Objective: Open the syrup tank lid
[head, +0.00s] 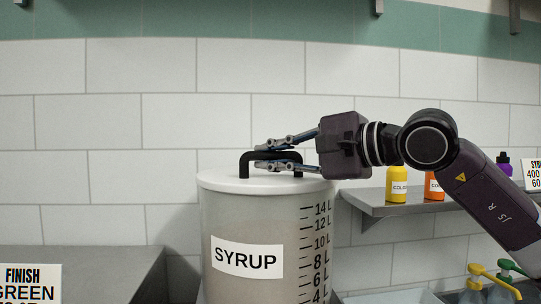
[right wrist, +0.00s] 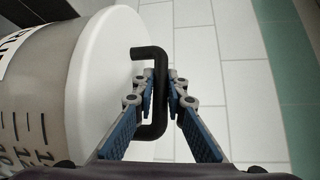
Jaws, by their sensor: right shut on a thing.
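The syrup tank (head: 222,215) is a translucent grey cylinder with a "SYRUP" label and a litre scale. Its white round lid (head: 225,183) sits on top, level with the rim. A black arched handle (head: 243,164) stands on the lid. My right gripper (head: 268,156) comes in from the right and is shut on the handle's top bar. In the right wrist view the fingers (right wrist: 160,92) lie on both sides of the black handle (right wrist: 150,52), and the white lid (right wrist: 108,65) shows beside it. My left gripper is not in view.
A grey wall shelf (head: 385,207) at right holds a yellow bottle (head: 397,186), an orange bottle (head: 433,188) and a purple bottle. A grey counter (head: 90,262) with a "FINISH GREEN" sign (head: 28,284) is at left. Coloured taps (head: 480,271) are at lower right. The space above the lid is clear.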

